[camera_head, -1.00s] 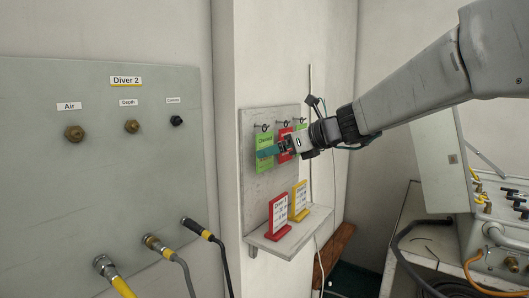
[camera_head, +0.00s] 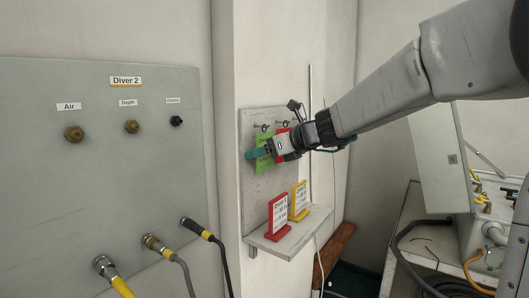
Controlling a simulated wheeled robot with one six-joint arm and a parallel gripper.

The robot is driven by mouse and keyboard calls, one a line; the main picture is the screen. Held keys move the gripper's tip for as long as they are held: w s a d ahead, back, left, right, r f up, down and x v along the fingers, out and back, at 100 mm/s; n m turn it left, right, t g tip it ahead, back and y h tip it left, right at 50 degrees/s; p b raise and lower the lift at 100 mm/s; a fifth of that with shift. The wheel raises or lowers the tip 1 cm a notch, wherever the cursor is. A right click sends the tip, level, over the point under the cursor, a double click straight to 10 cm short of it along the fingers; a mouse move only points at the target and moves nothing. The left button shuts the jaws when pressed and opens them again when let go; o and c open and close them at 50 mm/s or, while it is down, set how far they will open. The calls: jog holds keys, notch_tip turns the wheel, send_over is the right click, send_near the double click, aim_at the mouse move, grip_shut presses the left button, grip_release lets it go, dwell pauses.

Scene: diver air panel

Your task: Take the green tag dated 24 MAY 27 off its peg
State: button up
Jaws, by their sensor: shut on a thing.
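A green tag (camera_head: 262,141) hangs at the left peg of the grey tag board (camera_head: 250,190); its print is too small to read, so I cannot tell its date. My gripper (camera_head: 259,154) has teal fingers and reaches in from the right. It is shut on this green tag across its middle. I cannot tell whether the tag's hole is still around the peg. A red tag (camera_head: 282,131) at the middle peg is mostly hidden behind my gripper. The right peg area is hidden by my gripper and wrist.
A shelf (camera_head: 290,238) below the board holds a red stand-up card (camera_head: 278,218) and a yellow one (camera_head: 299,201). The Diver 2 panel (camera_head: 100,190) with hoses is at left. A table with a case (camera_head: 485,235) stands at right.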

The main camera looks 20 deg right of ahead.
jog(key=shift+r, duration=0.1)
jog(key=shift+r, duration=0.2)
jog(key=s+d, duration=1)
jog(key=s, duration=0.4)
jog(key=shift+s+d, duration=0.3)
